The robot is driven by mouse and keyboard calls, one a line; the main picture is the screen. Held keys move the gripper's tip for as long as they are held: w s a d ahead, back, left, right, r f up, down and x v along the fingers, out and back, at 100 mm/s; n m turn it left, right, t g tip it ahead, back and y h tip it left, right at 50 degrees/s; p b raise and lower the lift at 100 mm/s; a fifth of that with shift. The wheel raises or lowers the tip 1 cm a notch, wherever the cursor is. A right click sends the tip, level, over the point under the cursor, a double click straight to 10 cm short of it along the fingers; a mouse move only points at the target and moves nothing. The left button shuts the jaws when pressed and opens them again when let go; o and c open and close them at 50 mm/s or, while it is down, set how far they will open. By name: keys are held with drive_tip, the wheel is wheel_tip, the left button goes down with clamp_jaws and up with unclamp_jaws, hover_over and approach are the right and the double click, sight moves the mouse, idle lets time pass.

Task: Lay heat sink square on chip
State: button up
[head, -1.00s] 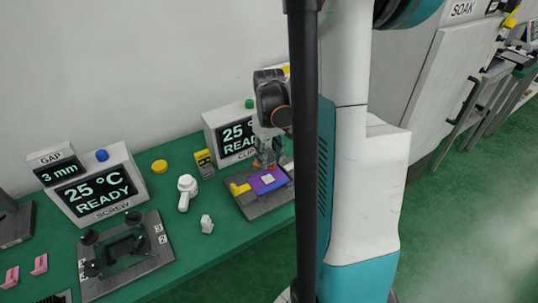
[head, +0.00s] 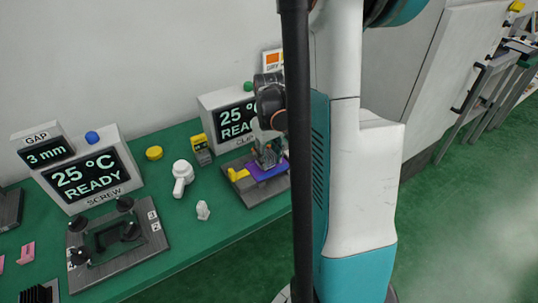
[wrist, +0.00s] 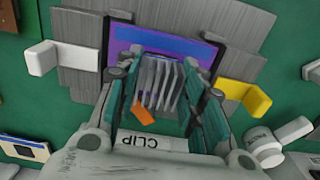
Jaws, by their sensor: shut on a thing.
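My gripper (wrist: 165,100) is shut on a grey finned heat sink (wrist: 160,82), its fins standing between the fingers in the wrist view. The heat sink is over the near part of the purple board (wrist: 125,42). The chip is hidden under the heat sink and fingers, so I cannot tell whether they touch or line up. In the head view my gripper (head: 268,152) is low over the purple board (head: 258,172), which lies on a grey fixture plate (head: 262,195). An orange piece (wrist: 143,115) shows between the fingers.
A yellow block (wrist: 245,97) and a white block (wrist: 42,58) flank the fixture. The CLIP display (head: 228,118) stands behind it. A white bulb-headed object (head: 181,178) and a small white piece (head: 203,210) are left of it. The SCREW fixture (head: 118,248) is farther left.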

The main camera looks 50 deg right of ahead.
drive_tip(key=shift+f, duration=0.5)
drive_tip(key=o, duration=1.2)
drive_tip(key=shift+c, duration=0.2)
drive_tip(key=shift+r, duration=0.1)
wheel_tip(320, 180, up, 12)
